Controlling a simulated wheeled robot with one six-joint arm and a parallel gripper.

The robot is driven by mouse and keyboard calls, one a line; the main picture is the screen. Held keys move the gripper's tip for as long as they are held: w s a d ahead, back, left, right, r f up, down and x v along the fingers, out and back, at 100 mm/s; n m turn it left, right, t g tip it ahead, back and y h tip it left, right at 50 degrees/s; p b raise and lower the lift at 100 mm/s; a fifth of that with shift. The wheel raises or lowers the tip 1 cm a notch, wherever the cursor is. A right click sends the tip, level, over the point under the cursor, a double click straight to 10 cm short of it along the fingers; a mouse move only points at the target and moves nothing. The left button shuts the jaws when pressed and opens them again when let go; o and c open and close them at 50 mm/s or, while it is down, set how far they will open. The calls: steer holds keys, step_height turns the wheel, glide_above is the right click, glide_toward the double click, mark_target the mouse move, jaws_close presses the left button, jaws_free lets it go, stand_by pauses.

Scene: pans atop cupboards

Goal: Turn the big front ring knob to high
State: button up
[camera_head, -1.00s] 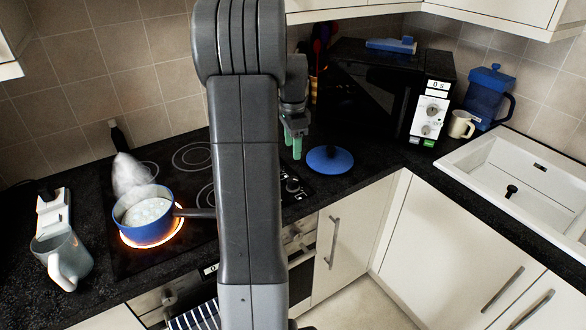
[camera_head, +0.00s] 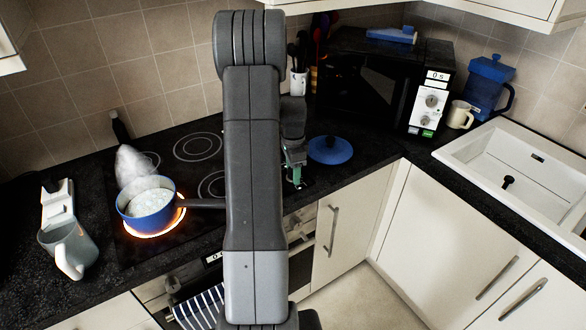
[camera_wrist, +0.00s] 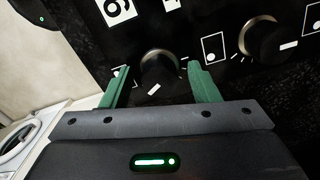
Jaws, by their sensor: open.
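In the wrist view a round knob (camera_wrist: 160,68) with a metallic rim and a white pointer mark sits on the black panel. My gripper (camera_wrist: 158,76) is open, with one green finger on each side of this knob. I cannot tell if they touch it. A second knob (camera_wrist: 262,40) is to its right. In the head view my gripper (camera_head: 293,172) is low over the hob's right end, partly behind my arm, which hides the knobs. The front left ring (camera_head: 154,234) glows orange under a blue pan (camera_head: 150,208), which steams.
A microwave (camera_head: 385,85) stands at the back right, and a white sink (camera_head: 515,175) is at far right.

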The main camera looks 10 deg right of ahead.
steer(key=c, duration=1)
steer(key=shift+o, duration=0.2)
steer(key=shift+f+n+b, duration=0.2)
steer(key=shift+n+b, duration=0.5)
steer(key=shift+n, duration=0.2)
steer(key=shift+r+n+b, duration=0.15)
steer(key=shift+n+b, duration=0.45)
steer(key=shift+n, duration=1)
steer(key=o, duration=1)
steer(key=shift+c, duration=0.2)
step_height(320, 180, up, 14)
steer(key=b, duration=0.1)
